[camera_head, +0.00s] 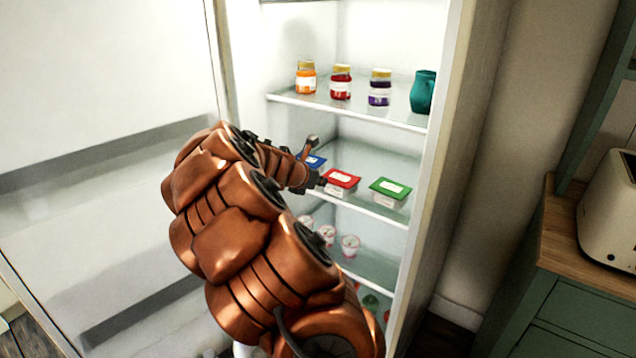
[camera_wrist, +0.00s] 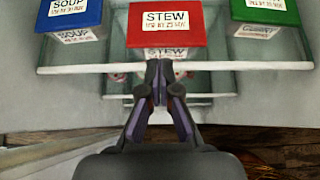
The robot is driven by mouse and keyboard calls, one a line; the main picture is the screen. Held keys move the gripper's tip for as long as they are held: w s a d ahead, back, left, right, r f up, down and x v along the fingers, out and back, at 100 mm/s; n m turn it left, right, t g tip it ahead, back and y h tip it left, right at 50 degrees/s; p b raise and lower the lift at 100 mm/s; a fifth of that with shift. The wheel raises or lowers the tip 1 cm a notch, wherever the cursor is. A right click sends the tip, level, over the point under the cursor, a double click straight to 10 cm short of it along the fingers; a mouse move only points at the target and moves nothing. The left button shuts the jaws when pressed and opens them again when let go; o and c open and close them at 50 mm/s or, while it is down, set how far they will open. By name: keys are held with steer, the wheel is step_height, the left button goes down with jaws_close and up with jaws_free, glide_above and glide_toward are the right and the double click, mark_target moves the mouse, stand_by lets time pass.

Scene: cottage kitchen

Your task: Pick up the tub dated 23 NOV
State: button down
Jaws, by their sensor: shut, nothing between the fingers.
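Three lidded tubs stand in a row on the middle fridge shelf. The red tub (camera_head: 342,179) is in the centre; its lid reads STEW in the wrist view (camera_wrist: 165,39). The blue tub (camera_head: 317,160), marked SOUP in the wrist view (camera_wrist: 70,20), is to the left and partly hidden by my arm in the head view. The green tub (camera_head: 390,188) is to the right and is cut off in the wrist view (camera_wrist: 265,13). The small date lines are too blurred to read surely. My gripper (camera_wrist: 160,75) is shut and empty, in front of the red tub.
The shelf's front edge (camera_wrist: 90,69) runs across below the tubs. Jars (camera_head: 341,84) and a teal jug (camera_head: 423,92) stand on the shelf above. Small pots (camera_head: 349,245) stand below. The fridge's right side wall (camera_head: 425,190) is close to the green tub.

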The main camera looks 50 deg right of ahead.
mark_target(340, 175)
steer(key=d, duration=0.8)
steer(key=shift+w+d+p, duration=0.15)
steer(key=shift+d+p, duration=0.2)
steer(key=shift+p, duration=0.05)
steer(key=shift+a+f, duration=0.15)
steer(key=shift+f, duration=0.7)
